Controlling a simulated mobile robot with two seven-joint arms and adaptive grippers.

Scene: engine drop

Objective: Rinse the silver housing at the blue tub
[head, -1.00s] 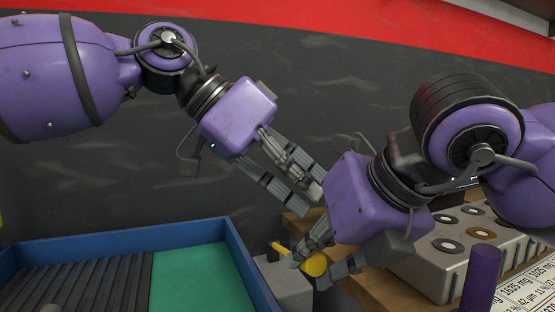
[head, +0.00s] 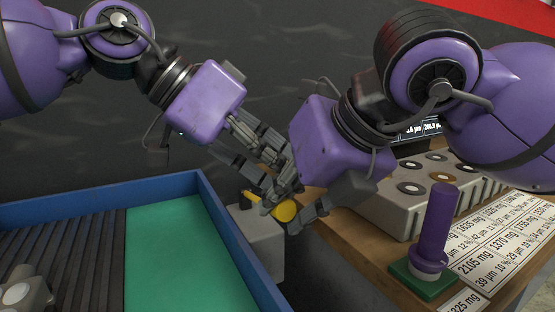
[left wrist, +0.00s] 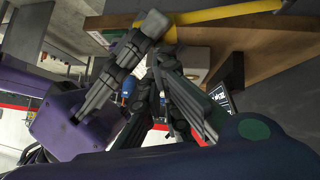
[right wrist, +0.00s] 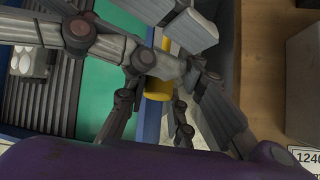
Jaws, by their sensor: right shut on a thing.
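The silver housing (head: 25,292) lies at the lower left in the head view, on the dark ribbed part of the blue tub (head: 100,193). Only part of it shows there; in the right wrist view it is a grey block with pale round openings (right wrist: 27,62). My right gripper (head: 290,212) is shut on a yellow cylindrical part (head: 285,211) above a grey box beside the tub. My left gripper (head: 262,168) is open, its fingers close to and partly behind the right gripper's fingers. Whether the two grippers touch cannot be told.
The grey box (head: 262,240) stands against the tub's right wall. A wooden bench (head: 375,255) on the right holds a grey block with round holes (head: 385,208), a purple post on a green base (head: 436,235) and printed label cards (head: 500,235). The tub's green floor (head: 175,255) is clear.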

